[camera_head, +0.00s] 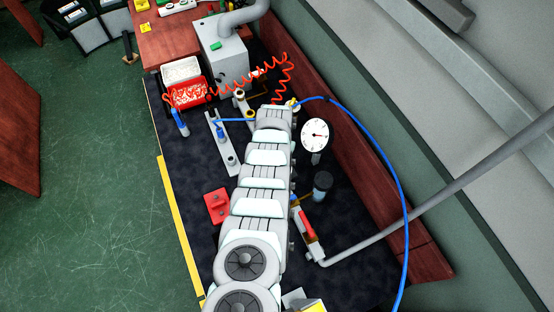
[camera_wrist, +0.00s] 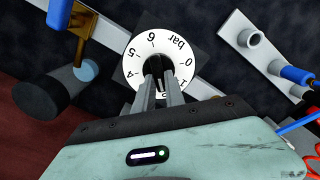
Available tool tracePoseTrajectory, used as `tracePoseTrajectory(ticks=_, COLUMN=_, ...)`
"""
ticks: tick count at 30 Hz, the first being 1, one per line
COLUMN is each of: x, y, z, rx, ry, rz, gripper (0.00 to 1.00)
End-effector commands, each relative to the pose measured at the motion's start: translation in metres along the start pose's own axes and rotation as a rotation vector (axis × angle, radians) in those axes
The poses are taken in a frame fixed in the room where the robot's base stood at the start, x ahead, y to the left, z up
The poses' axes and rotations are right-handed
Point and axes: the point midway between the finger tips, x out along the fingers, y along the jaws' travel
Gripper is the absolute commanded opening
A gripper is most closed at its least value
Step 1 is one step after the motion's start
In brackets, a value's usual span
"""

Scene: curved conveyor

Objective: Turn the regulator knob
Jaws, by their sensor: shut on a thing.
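The regulator's white dial ring (camera_wrist: 133,62), marked "bar" with numbers around it, faces the camera in the wrist view. Its dark knob (camera_wrist: 158,64) is at the centre, mostly hidden by my fingers. My gripper (camera_wrist: 159,80) is shut on the knob, with its two grey fingers side by side over it. They cover the lower part of the dial. In the head view my own arm hides the knob and fingertips. A white round gauge with a dark needle (camera_head: 316,134) stands right of the arm there.
A dark cylinder (camera_head: 322,184) stands right of the arm. A grey plate with posts and a blue part (camera_head: 230,158) lies left. A red box (camera_head: 216,206), a red bin (camera_head: 185,93) and a coiled orange hose (camera_head: 240,88) are nearby. A blue hose (camera_head: 391,185) curves along the right.

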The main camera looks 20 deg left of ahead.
Motion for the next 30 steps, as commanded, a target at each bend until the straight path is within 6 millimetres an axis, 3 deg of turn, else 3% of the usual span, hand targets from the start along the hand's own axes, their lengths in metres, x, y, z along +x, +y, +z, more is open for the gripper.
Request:
tracePoseTrajectory(ticks=17, x=0.0000, y=-0.0003, z=-0.0007, rx=-0.082, ry=0.002, rz=0.000, gripper=0.00)
tracePoseTrajectory(ticks=30, x=0.0013, y=-0.0031, z=0.0016, rx=-0.449, ry=-0.002, rz=0.000, gripper=0.00)
